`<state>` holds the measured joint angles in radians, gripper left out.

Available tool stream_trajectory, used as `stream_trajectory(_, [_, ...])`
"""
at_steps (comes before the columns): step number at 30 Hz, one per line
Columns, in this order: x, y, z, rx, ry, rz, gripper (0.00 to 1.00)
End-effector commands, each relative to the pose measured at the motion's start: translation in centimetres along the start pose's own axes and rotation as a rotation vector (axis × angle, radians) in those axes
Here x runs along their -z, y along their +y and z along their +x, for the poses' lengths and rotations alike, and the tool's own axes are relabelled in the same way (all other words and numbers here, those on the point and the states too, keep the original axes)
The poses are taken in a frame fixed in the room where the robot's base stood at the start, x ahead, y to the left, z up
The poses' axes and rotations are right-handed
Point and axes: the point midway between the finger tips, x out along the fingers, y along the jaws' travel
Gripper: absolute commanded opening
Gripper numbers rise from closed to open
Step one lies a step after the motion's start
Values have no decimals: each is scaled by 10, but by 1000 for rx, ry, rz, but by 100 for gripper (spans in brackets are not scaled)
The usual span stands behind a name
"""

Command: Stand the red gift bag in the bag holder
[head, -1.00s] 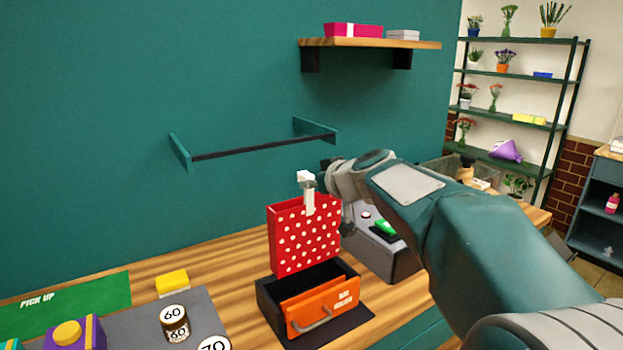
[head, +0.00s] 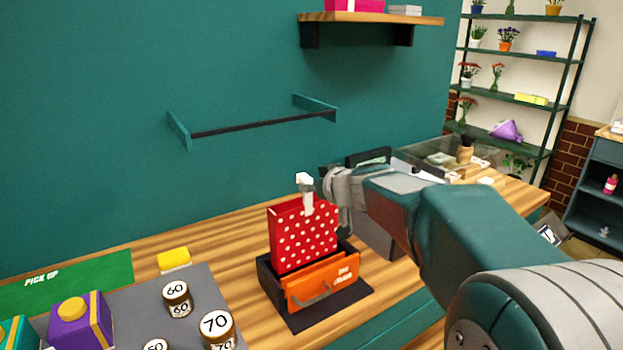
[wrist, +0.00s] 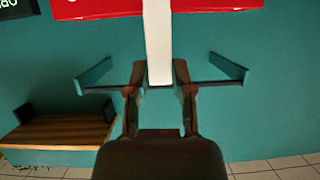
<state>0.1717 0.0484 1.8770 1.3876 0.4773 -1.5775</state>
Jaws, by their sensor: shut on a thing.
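The red gift bag (head: 303,238) with white dots is upright in the head view, with a white handle tab (head: 306,192) on top. My gripper (wrist: 158,78) is shut on this tab; the tab stands between its fingers in the wrist view. The bag holder (head: 268,285) is a black open box on the counter with an orange front panel (head: 322,288) and a grey handle. The bag's lower part appears to be in the opening behind that panel. Its bottom is hidden, so I cannot tell if it rests on the floor. The red bag also shows in the wrist view (wrist: 100,8).
Several numbered jars (head: 217,328), a purple box (head: 80,320) and a yellow block (head: 174,259) lie on or near a grey mat left of the holder. A green mat (head: 80,280) is far left. A rail (head: 265,124) and wooden shelf (head: 370,18) are on the wall.

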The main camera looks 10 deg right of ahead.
Motion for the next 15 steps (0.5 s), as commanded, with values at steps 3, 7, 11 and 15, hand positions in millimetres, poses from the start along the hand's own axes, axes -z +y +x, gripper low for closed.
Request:
stream_trajectory(3, [-7,0,3,0,-1,1,0])
stream_trajectory(7, [-14,0,6,-1,-1,3,0])
stream_trajectory(11, [-21,0,9,-1,-1,1,0])
stream_trajectory(15, [-29,0,12,-1,-1,2,0])
